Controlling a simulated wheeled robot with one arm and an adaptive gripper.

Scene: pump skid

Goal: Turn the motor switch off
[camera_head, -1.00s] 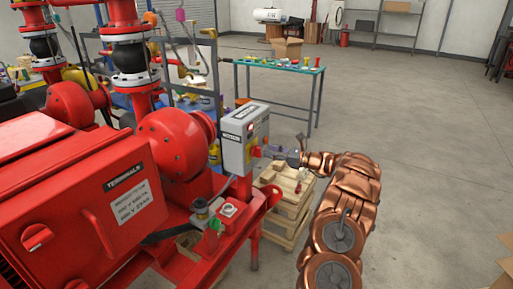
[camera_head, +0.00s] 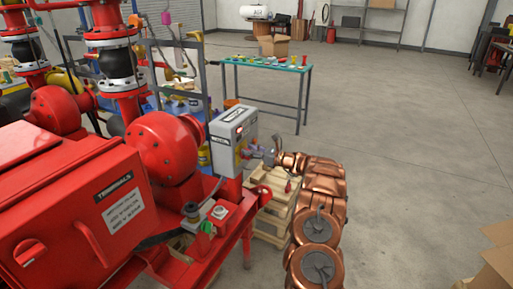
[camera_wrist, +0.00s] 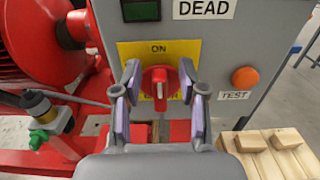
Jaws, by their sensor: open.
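The motor switch is a red rotary knob (camera_wrist: 159,84) on a yellow plate (camera_wrist: 126,48) marked ON at the top. Its pale pointer line stands upright, toward ON. It is on the front of a grey switch box (camera_wrist: 217,50), which also shows in the head view (camera_head: 230,136). My gripper (camera_wrist: 156,104) is open, with one purple-padded finger on each side of the knob. I cannot tell whether the fingers touch it. In the head view my gripper (camera_head: 268,155) is at the box's right face, and the knob is hard to make out there.
An orange button (camera_wrist: 245,78) above a TEST label and a dark green window (camera_wrist: 141,10) beside a DEAD label share the panel. A green valve knob (camera_wrist: 38,138) is at lower left. Wooden pallets (camera_head: 270,222) stand below my arm. Open floor lies to the right.

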